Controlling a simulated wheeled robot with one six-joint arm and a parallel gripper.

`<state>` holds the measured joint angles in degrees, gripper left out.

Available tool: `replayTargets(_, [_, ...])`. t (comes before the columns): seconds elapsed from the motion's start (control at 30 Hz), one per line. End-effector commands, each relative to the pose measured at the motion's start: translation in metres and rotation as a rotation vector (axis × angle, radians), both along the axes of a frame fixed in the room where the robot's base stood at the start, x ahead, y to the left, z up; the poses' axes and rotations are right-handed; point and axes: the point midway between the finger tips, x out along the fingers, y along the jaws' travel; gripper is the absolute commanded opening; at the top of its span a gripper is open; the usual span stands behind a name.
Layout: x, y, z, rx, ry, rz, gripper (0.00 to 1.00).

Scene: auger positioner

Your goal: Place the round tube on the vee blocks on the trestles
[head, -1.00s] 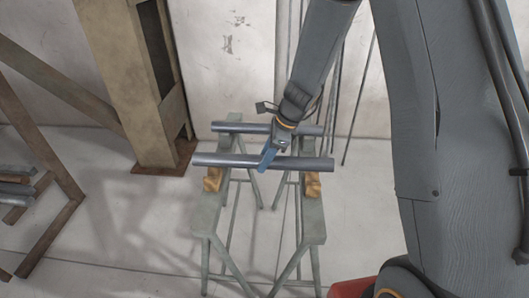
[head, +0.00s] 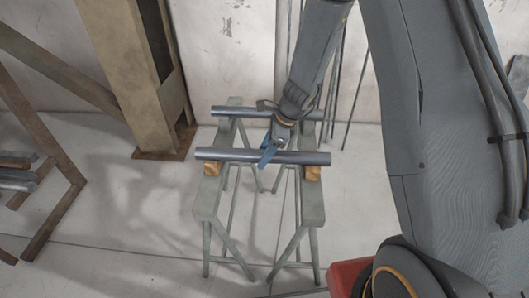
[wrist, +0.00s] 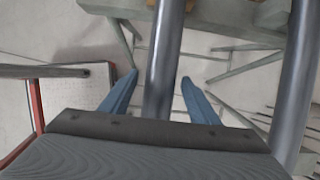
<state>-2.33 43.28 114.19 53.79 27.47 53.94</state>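The round grey tube (head: 235,155) lies across the two trestles (head: 312,205) at the wooden vee blocks (head: 312,173), (head: 211,170). It looks seated on the blocks, though its underside contact is partly hidden. My gripper (head: 268,158) is at the tube's middle, with its blue fingers reaching down past it. In the wrist view the fingers of my gripper (wrist: 160,76) stand on either side of the tube (wrist: 163,50), with a gap showing on each side. The gripper is open around the tube.
A second grey tube (head: 235,111) lies across the trestles farther back, parallel to the first. It also shows at the right of the wrist view (wrist: 294,90). A tan steel column (head: 135,80) stands behind left. A rack with bars (head: 18,180) is far left.

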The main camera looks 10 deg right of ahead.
Motion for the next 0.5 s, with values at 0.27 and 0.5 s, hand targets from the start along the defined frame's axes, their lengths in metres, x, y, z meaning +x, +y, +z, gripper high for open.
replayTargets(0.27, [0.0,0.0,0.001,0.0,0.0,0.0,0.56])
replayTargets(0.5, [0.0,-0.007,0.018,0.0,-0.004,-0.002,0.56])
